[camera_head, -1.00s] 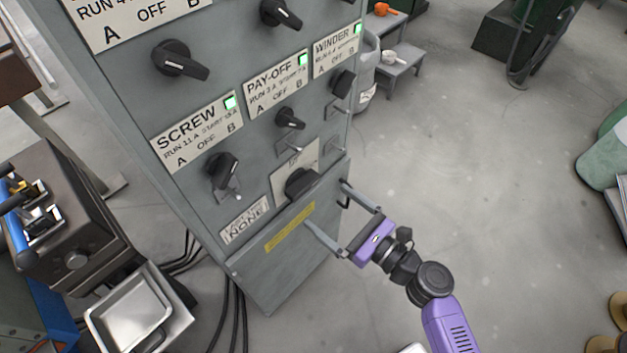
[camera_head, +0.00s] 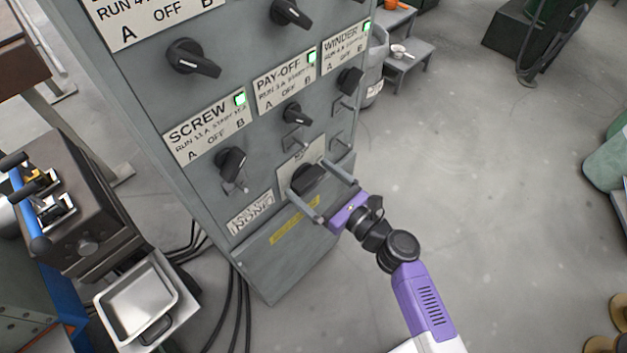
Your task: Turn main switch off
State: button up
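The main switch appears to be the large black rotary knob (camera_head: 307,179) low on the grey cabinet (camera_head: 262,258), on a pale plate whose lettering is mostly hidden. My gripper (camera_head: 338,192) is open, its two grey fingers reaching toward the cabinet. One finger is at the upper right of the knob and the other at its lower left. The knob shows between the fingers; I cannot tell whether they touch it. The purple gripper body sits in front of the cabinet's right edge.
Smaller knobs sit above, under the SCREW label (camera_head: 205,127), PAY-OFF label (camera_head: 285,82) and WINDER label (camera_head: 345,47), each with a lit green lamp. Metal hasps stick out near the knobs. A steel tray (camera_head: 138,300) stands lower left.

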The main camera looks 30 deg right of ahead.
jog(key=c, duration=1.2)
jog(key=n+b, duration=0.1)
jog(key=n, duration=0.1)
jog(key=n+b, duration=0.2)
jog(key=shift+a+f, duration=0.1)
jog(key=shift+f, duration=0.1)
jog(key=n+b, duration=0.4)
jog(key=shift+f, duration=0.1)
jog(key=n+b, duration=0.2)
jog(key=n, duration=0.1)
jog(key=n+b, duration=0.2)
jog(key=shift+s+a+f+n+b, duration=0.1)
jog(key=shift+a+n+b, duration=0.05)
jog(key=shift+n+b, duration=1.65)
jog(key=shift+n, duration=0.6)
jog(key=o, duration=1.3)
